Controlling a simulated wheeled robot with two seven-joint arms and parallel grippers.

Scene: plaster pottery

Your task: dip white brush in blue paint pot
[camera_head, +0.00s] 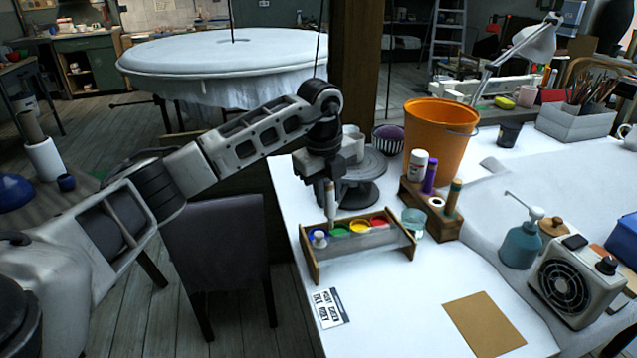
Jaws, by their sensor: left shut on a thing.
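My left gripper (329,182) reaches over the white table from the left and points down. It is shut on a slim white brush (331,207) that hangs upright above the paint rack. The brush's lower end is close to the gap between the blue paint pot (313,233) and the green paint pot (340,231); I cannot tell whether it touches either. A small whitish knob (319,240) stands in front of the blue pot and covers part of it. The wooden paint rack (310,262) also holds yellow and red pots. My right gripper is not in view.
A clear cup (413,223) stands just right of the rack. A wooden holder (428,212) with bottles and an orange bucket (437,137) are behind it. A pottery wheel (361,193) is behind my gripper. The table is clear between the label card (328,308) and the brown sheet (484,322).

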